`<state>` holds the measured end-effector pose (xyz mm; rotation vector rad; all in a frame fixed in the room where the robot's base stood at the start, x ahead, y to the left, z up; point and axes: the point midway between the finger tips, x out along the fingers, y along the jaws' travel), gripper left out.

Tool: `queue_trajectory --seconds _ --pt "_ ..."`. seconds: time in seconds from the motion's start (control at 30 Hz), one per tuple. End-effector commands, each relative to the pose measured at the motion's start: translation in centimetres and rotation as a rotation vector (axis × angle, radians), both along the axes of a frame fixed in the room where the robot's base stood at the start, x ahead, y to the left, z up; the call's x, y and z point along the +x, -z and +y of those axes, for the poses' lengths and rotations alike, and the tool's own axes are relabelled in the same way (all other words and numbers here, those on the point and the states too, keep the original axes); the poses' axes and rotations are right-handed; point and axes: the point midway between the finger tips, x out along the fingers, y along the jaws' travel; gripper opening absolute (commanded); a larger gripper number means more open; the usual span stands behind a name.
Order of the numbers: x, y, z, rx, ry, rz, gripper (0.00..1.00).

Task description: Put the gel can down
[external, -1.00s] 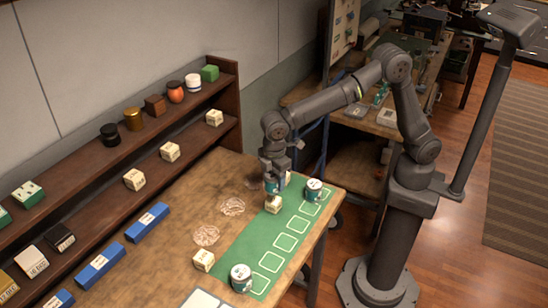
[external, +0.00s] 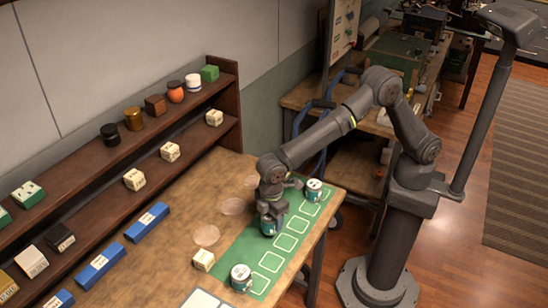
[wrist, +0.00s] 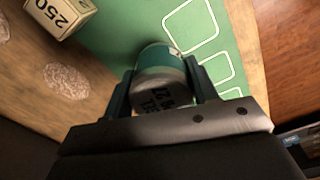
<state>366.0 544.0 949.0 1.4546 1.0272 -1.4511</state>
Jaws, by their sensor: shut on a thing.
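The gel can (external: 268,229) is a small teal and pale can, held low over the green mat (external: 232,250), left of the row of white-outlined squares. My gripper (external: 270,219) points down with its fingers on either side of the can. In the wrist view the can (wrist: 160,62) sits between the two dark fingers (wrist: 160,82), with dark lettering on its pale face. It looks close to the mat, but I cannot tell whether it touches.
A similar can (external: 314,190) stands at the mat's far end, another (external: 241,277) at its near end. A cream block marked 250 (wrist: 60,15) is on the left; it shows in the external view too (external: 203,260). Pale round patches (external: 206,236) lie left of the mat. Several squares are clear.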

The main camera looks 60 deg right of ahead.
Motion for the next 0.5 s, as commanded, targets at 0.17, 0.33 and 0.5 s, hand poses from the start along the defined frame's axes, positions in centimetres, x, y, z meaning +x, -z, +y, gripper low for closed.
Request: queue_trajectory --seconds 0.17,0.33,0.5 --pt "-0.2 2.7 0.4 -0.001 0.002 0.000 0.27" --pt "-0.2 3.7 0.4 0.002 0.001 -0.002 0.27" --pt "-0.2 3.8 0.4 0.002 0.001 -0.003 0.27"
